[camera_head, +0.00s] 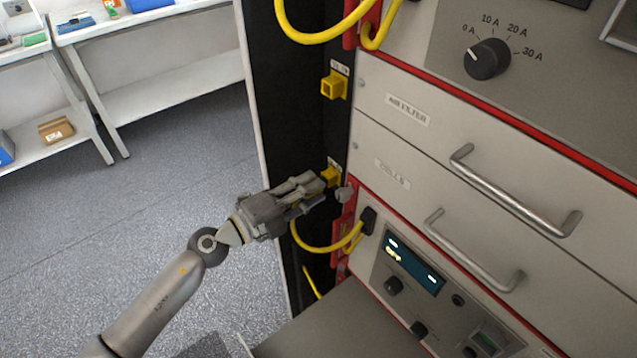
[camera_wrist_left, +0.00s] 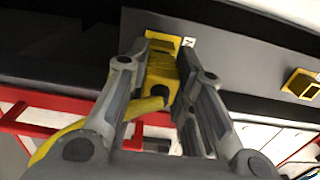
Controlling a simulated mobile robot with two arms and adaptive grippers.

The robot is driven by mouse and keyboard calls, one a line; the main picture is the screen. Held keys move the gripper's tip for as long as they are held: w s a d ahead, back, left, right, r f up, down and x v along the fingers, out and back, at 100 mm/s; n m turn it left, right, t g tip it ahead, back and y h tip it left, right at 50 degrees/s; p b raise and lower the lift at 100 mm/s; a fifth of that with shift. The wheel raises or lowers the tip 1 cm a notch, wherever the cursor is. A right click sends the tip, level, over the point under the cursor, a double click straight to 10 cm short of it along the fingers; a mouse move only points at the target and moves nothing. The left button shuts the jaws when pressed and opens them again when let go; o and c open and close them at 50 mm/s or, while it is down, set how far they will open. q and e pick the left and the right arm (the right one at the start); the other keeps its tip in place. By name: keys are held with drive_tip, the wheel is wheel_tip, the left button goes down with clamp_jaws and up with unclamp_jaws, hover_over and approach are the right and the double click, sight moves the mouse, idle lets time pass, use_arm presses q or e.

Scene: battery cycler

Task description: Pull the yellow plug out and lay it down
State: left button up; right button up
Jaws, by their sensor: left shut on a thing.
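The yellow plug (camera_wrist_left: 163,88) sits between the two fingers of my left gripper (camera_wrist_left: 160,65) in the left wrist view. In the head view my left gripper (camera_head: 318,188) is at the dark side panel of the rack and largely hides the plug. The yellow socket (camera_head: 332,175) shows just past the fingertips, and plug and socket line up closely; I cannot tell how deep the plug sits. A yellow cable (camera_head: 325,249) loops from below the gripper to a black connector (camera_head: 368,220) on the lower unit. My right gripper is not in view.
An empty yellow socket (camera_head: 335,85) is higher on the panel. Metal drawer handles (camera_head: 515,190) jut out at right. Another yellow cable (camera_head: 320,35) hangs above. A grey surface (camera_head: 350,325) lies below the lower unit. White shelves (camera_head: 170,85) stand at the back left.

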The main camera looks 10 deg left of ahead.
use_arm(q)
drive_tip(key=shift+b+v, duration=0.4)
drive_tip(key=shift+v, duration=1.85)
